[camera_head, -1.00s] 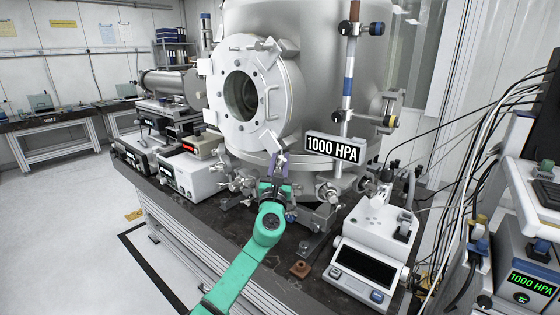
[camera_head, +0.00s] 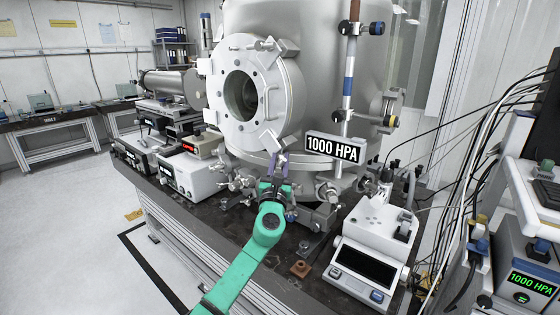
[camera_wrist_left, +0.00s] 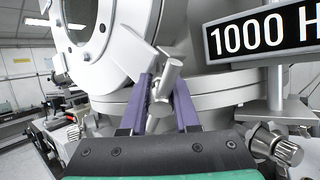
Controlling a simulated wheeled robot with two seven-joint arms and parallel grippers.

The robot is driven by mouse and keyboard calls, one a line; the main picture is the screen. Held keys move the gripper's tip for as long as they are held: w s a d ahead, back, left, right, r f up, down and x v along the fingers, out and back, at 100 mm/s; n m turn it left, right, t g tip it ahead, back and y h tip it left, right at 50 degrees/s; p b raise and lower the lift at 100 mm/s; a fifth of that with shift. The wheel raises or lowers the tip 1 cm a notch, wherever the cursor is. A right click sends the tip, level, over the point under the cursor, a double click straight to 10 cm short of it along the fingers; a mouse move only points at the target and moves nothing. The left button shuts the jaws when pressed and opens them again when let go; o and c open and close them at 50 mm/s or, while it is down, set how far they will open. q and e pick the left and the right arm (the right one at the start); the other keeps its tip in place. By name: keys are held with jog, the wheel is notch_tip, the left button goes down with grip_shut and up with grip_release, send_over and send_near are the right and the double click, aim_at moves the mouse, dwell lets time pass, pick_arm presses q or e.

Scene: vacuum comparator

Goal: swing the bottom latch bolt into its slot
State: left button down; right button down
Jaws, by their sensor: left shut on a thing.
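The bottom latch bolt (camera_wrist_left: 170,75) is a short metallic rod at the lower rim of the round chamber door. In the left wrist view it leans up and to the right. My left gripper (camera_wrist_left: 162,88) has its purple fingers on either side of the bolt and is shut on it. In the head view the left gripper (camera_head: 279,160) is just below the door (camera_head: 288,90), at the bottom latch (camera_head: 269,141). The fingers partly hide the bolt, and I cannot make out how it sits to its slot. My right gripper is not in view.
A 1000 HPA sign (camera_head: 334,148) stands close to the right of the gripper. Metal fittings (camera_head: 328,192) crowd the chamber base. A white instrument with a dark screen (camera_head: 367,262) is at the front right.

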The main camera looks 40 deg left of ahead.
aim_at(281, 147)
pick_arm(q)
jog(key=shift+f, duration=0.1)
dwell(0.4)
jog(key=shift+r+p, duration=0.2)
jog(key=shift+p, duration=0.25)
jog(key=m+h+p, duration=0.1)
jog(key=h+p, duration=0.1)
jog(key=a+r+m+h+p, duration=0.1)
jog(key=m+h+p, duration=0.1)
jog(key=p, duration=0.1)
jog(key=s+m+h+p, duration=0.1)
jog(key=h+p, duration=0.1)
jog(key=p, duration=0.1)
jog(key=shift+s+a+r+m, duration=0.1)
jog(key=shift+a+r+m, duration=0.05)
jog(key=shift+r+m, duration=0.15)
jog(key=shift+s+a+m+g+h+p, duration=0.1)
jog(key=shift+a+m+g+h+p, duration=0.1)
jog(key=shift+m+h+p, duration=0.4)
jog(key=shift+a+m+g+h+p, duration=0.1)
jog(key=shift+m+g+h+p, duration=0.15)
jog(key=shift+h, duration=0.65)
jog(key=c, duration=0.9)
grip_release()
jog(key=shift+r, duration=0.15)
